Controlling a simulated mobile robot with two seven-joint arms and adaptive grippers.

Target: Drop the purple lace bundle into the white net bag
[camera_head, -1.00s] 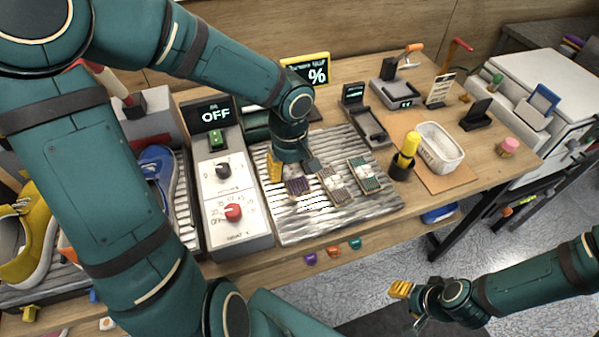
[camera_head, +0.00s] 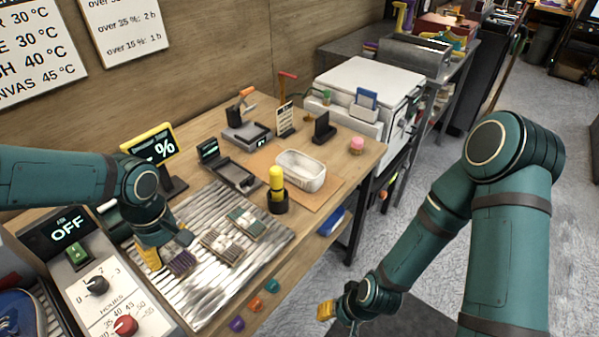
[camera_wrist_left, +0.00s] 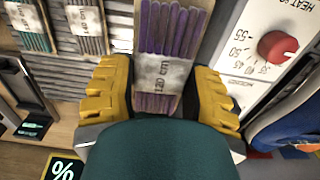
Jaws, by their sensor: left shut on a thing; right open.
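The purple lace bundle (camera_head: 182,263) is at the left part of the ridged metal tray, and its paper band shows in the left wrist view (camera_wrist_left: 165,75). My left gripper (camera_head: 166,258) is shut on it, with yellow fingers on both sides of the bundle in the left wrist view (camera_wrist_left: 158,100). I cannot tell whether the bundle touches the tray. The white net bag (camera_head: 300,170), open at the top, stands on a brown mat to the right, apart from the gripper. My right gripper (camera_head: 327,311) is open, low in front of the table.
The ridged tray (camera_head: 215,300) also carries a beige bundle (camera_head: 222,245) and a green bundle (camera_head: 246,222). A yellow-topped bottle (camera_head: 277,185) stands between tray and bag. A grey scale (camera_head: 230,172) lies behind. The control box (camera_head: 110,300) is at the left.

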